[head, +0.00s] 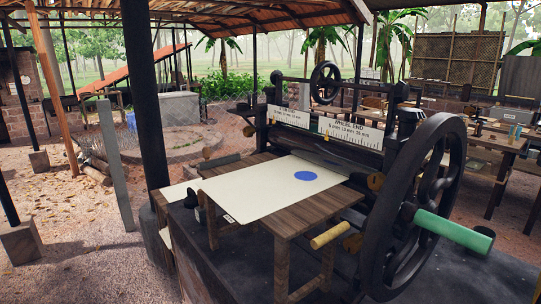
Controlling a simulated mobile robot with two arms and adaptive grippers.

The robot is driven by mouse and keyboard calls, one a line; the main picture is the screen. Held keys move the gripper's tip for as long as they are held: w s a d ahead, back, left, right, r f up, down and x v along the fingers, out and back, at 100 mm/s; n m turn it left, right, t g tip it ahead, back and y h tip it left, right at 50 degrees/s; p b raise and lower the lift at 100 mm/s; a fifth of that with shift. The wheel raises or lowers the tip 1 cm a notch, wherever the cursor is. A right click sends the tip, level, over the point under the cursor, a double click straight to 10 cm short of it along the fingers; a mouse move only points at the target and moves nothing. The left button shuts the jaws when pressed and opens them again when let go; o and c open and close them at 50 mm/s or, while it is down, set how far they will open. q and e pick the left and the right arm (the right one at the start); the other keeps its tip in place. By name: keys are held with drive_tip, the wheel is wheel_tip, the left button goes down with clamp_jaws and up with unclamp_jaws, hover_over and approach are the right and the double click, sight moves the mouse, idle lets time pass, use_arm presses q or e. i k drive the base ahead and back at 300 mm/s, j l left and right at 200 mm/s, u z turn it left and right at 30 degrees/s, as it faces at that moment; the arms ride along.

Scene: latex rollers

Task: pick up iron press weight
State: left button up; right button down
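I cannot pick out the iron press weight for certain in the head view. A small dark object (191,199) stands beside the left edge of the wooden roller table (290,221); it is too small and dark to tell what it is. A cream sheet (262,190) lies flat on the table with a round blue spot (305,176) on it. Neither of my grippers is in view.
The roller machine (325,140) stands behind the sheet. Its large black handwheel (440,165) with a green handle (453,231) juts out at the right front. A dark post (146,90) rises at the left. Benches with items (500,143) stand at the right back.

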sight(190, 202)
drive_tip(key=i+j+u, duration=1)
drive_tip(key=i, duration=0.55)
drive_tip(key=i+u, duration=0.35)
drive_tip(key=i, duration=0.55)
drive_tip(key=i+z, duration=0.4)
drive_tip(key=i+j+z, duration=0.2)
drive_tip(key=z, duration=0.2)
drive_tip(key=i+j+z, duration=0.6)
drive_tip(key=z, duration=0.15)
